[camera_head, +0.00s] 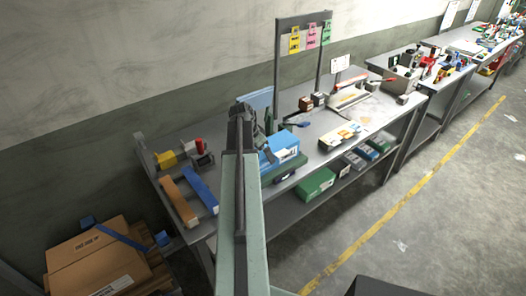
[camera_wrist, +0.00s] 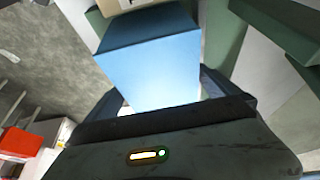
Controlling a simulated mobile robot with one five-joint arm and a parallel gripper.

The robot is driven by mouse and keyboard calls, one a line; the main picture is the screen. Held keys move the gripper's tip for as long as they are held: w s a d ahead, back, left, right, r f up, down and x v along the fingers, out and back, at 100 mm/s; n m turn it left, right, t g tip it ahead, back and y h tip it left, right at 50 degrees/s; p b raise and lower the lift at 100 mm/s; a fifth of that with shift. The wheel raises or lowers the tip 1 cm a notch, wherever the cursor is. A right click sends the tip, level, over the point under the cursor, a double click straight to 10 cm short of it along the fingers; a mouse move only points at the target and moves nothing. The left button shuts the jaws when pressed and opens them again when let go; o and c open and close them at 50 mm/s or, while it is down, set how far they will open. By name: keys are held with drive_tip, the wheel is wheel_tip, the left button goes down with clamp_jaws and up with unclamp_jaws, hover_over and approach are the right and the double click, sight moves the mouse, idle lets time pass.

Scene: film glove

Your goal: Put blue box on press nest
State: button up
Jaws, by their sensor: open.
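My gripper (camera_head: 268,147) is at the box's left side, partly hidden by my arm. In the wrist view the blue box (camera_wrist: 150,65) is between the two dark fingers of my gripper (camera_wrist: 162,92), which are open around it. I cannot tell whether the fingers touch it. I cannot pick out the press nest with certainty; my arm covers part of the bench.
Orange (camera_head: 181,200) and blue (camera_head: 200,189) long boxes lie on the bench's left end. A yellow-white box (camera_head: 340,136) lies right of the blue box. A green box (camera_head: 315,184) stands on the lower shelf. Cardboard boxes (camera_head: 98,258) stand at lower left. The floor right is open.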

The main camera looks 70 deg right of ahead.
drive_tip(key=p+v, duration=0.9)
drive_tip(key=v, duration=0.2)
drive_tip(key=shift+f, duration=0.1)
drive_tip(key=w+a+f+n+t+y, duration=0.15)
drive_tip(key=w+a+n, duration=0.85)
drive_tip(key=w+a, duration=1.4)
drive_tip(key=w+a+n+y, duration=0.1)
drive_tip(key=a+n, duration=0.6)
drive_tip(key=a, duration=1.2)
drive_tip(key=w+a+n+y, duration=0.1)
drive_tip(key=w+a+n, duration=0.3)
drive_tip(key=a, duration=1.6)
drive_tip(key=n+t, duration=0.1)
drive_tip(key=n, duration=0.2)
drive_tip(key=shift+a+f+n, duration=0.15)
drive_tip(key=shift+n, duration=0.15)
